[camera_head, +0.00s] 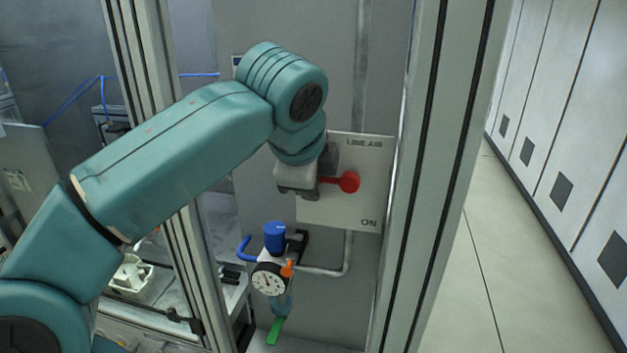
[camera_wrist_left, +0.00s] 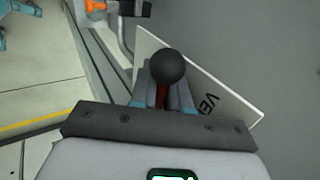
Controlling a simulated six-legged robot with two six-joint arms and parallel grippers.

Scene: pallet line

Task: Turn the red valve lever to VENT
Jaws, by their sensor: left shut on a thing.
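The red valve lever (camera_head: 349,181) sits on a pale panel (camera_head: 370,208) marked LINE AIR at the top and ON at the lower right. Its round knob points right, roughly level, above the ON mark. My left gripper (camera_head: 325,176) is shut on the lever just left of the knob. In the left wrist view the lever's red stem (camera_wrist_left: 162,96) lies between the fingers (camera_wrist_left: 163,103), and the knob (camera_wrist_left: 167,67) looks dark beyond them. Part of a VENT label (camera_wrist_left: 208,104) shows beside the fingers; my arm and gripper hide it in the head view. My right gripper is not in view.
Below the panel stand a round gauge (camera_head: 268,280), a blue-capped regulator (camera_head: 275,237) and a green tag (camera_head: 276,330). A metal frame post (camera_head: 432,180) rises right of the panel. Another post (camera_head: 190,240) stands behind my arm. Open floor (camera_head: 500,270) lies right.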

